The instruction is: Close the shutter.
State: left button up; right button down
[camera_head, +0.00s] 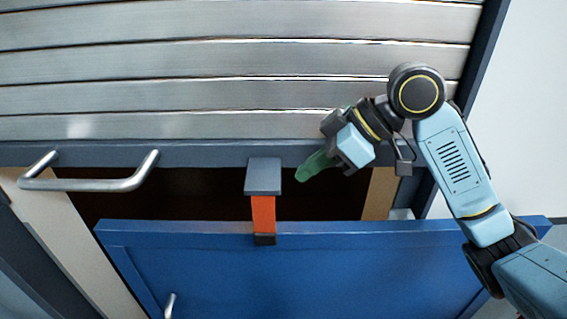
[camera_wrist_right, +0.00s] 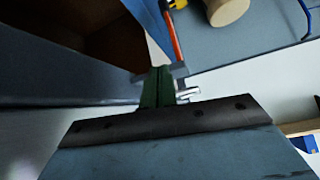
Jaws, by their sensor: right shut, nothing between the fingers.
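The shutter (camera_head: 230,95) has wide silver slats and fills the top of the head view. Its grey bottom bar (camera_head: 205,153) carries a silver bar handle (camera_head: 90,184) at the left. A dark opening shows between this bar and the blue panel (camera_head: 350,270) below. My right gripper (camera_head: 303,176), with green fingers, is shut and empty, in front of the opening just below the bottom bar, right of the orange strap. Its fingers also show in the wrist view (camera_wrist_right: 158,88); I cannot tell whether they touch anything. My left gripper is not in view.
An orange strap (camera_head: 263,214) under a grey block (camera_head: 263,176) runs from the bottom bar to the blue panel's top edge. In the wrist view, a tan round object (camera_wrist_right: 228,10) lies on a blue-grey surface. Pale wall (camera_head: 530,110) is clear at right.

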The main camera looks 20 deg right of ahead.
notch_tip(320, 180, up, 11)
jog(key=s+d+n, duration=0.2)
jog(key=p, duration=0.2)
send_over(267, 186)
jog(key=s+d, duration=0.1)
jog(key=d, duration=0.2)
notch_tip(267, 186, down, 6)
jog(key=f, duration=0.3)
jog(key=shift+a+f+g+y, duration=0.15)
jog(key=shift+a+g+y, duration=0.15)
jog(key=shift+y, duration=0.1)
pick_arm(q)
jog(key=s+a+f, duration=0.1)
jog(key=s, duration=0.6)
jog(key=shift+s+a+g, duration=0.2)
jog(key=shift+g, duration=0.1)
pick_arm(e)
jog(key=shift+f, duration=0.6)
jog(key=shift+d+f, duration=0.1)
